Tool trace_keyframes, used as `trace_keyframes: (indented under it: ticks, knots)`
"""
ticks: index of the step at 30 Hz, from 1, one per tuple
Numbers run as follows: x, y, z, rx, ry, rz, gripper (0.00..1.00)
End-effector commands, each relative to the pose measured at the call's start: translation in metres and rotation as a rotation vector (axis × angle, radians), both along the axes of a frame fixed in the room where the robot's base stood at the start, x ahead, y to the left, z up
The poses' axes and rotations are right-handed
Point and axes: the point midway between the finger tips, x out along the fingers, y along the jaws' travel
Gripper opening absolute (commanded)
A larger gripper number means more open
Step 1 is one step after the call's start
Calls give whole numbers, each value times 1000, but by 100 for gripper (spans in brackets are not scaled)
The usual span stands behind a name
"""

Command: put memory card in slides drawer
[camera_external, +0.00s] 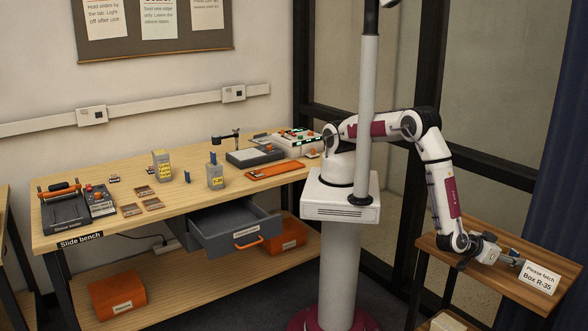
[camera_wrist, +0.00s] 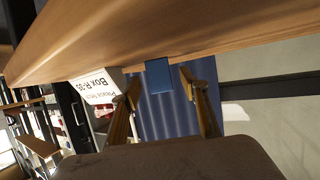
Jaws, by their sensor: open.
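A small blue card (camera_wrist: 159,76), which looks like the memory card, stands at the side table's (camera_external: 450,246) surface, shown upside down in the wrist view. In the external view a bit of blue (camera_external: 513,253) shows beside my gripper (camera_external: 510,261). My gripper (camera_wrist: 160,88) is open, one finger on each side of the card in the wrist view, with gaps on both sides. I cannot tell how far the card is beyond the fingertips. The grey drawer (camera_external: 212,240) under the slide bench is pulled open; its label is too small to read.
A white sign reading "Please fetch Box R-35" (camera_external: 539,278) stands beside my gripper. The slide bench (camera_external: 110,228) holds a slide device (camera_external: 68,206), small boxes (camera_external: 161,166) and an orange tray (camera_external: 274,170). Orange boxes (camera_external: 117,294) sit on its lower shelf. My arm's pedestal stands between the tables.

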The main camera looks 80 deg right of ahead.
Motion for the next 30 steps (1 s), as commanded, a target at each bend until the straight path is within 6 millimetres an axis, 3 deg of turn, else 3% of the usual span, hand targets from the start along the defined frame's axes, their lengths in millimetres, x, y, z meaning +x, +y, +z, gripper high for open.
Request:
trace_keyframes:
  ticks: [16,17,21,30]
  knots:
    - [-2,-1,-1,-1,0,-1,44]
    - [-2,-1,-1,-1,0,-1,42]
    - [-2,-1,-1,-1,0,-1,8]
    - [-2,-1,-1,-1,0,-1,5]
